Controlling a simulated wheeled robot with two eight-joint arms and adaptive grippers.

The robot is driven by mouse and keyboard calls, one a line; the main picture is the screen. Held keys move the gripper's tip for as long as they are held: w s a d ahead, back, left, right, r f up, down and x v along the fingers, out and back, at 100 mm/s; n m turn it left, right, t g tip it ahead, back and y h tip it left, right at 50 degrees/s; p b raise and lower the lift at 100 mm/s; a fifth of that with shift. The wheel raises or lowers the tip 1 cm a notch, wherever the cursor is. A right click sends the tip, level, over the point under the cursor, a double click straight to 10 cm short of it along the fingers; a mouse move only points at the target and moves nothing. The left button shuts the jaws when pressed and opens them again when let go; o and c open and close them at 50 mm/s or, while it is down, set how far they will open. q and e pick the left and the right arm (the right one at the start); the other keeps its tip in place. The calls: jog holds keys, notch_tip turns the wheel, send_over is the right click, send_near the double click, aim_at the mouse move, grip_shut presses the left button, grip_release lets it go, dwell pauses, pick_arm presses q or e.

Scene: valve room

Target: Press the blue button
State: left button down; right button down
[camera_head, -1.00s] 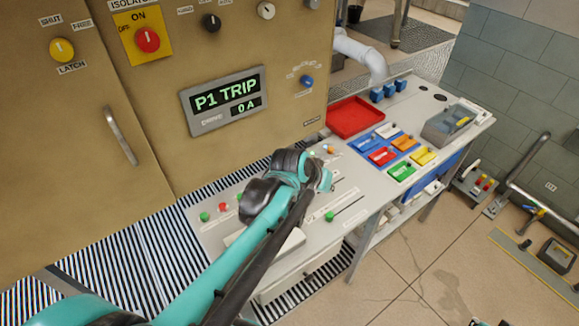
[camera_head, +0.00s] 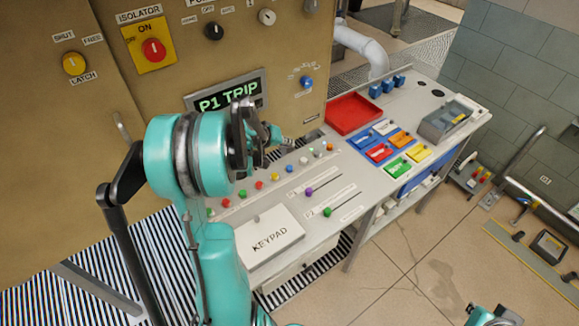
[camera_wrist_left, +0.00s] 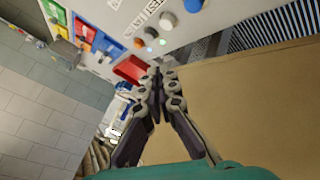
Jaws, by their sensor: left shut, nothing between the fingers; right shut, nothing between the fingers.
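The blue button (camera_head: 289,168) sits in the slanting row of coloured buttons on the grey console. In the left wrist view a blue button (camera_wrist_left: 193,5) shows at the top edge, beside a white one. My left gripper (camera_head: 286,143) is shut and empty, above the console's back edge, behind and above the button row and apart from the blue button. In the left wrist view its fingers (camera_wrist_left: 155,76) are together, with nothing between them. A teal part of my right arm shows at the bottom right of the head view; its fingers cannot be made out.
The tan cabinet with its P1 TRIP display (camera_head: 228,97) and a blue knob (camera_head: 307,82) stands close behind the gripper. A keypad cover (camera_head: 268,238) and two slider knobs lie in front of the row. A red tray (camera_head: 353,114) and coloured bins stand to the right.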

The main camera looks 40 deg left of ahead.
pick_arm(q)
jog(key=b, duration=0.6)
send_over(288, 168)
notch_tip(288, 168, down, 8)
jog(key=shift+r, duration=0.15)
jog(key=shift+f+b, duration=0.45)
jog(key=shift+f, duration=0.15)
dwell(0.6)
jog(key=shift+f+b, duration=0.35)
jog(key=shift+b, duration=0.05)
jog(key=shift+f+b, duration=0.45)
jog(key=shift+f, duration=0.05)
dwell(0.6)
jog(key=shift+r, duration=0.15)
jog(key=shift+r+p, duration=0.6)
jog(key=shift+r, duration=0.2)
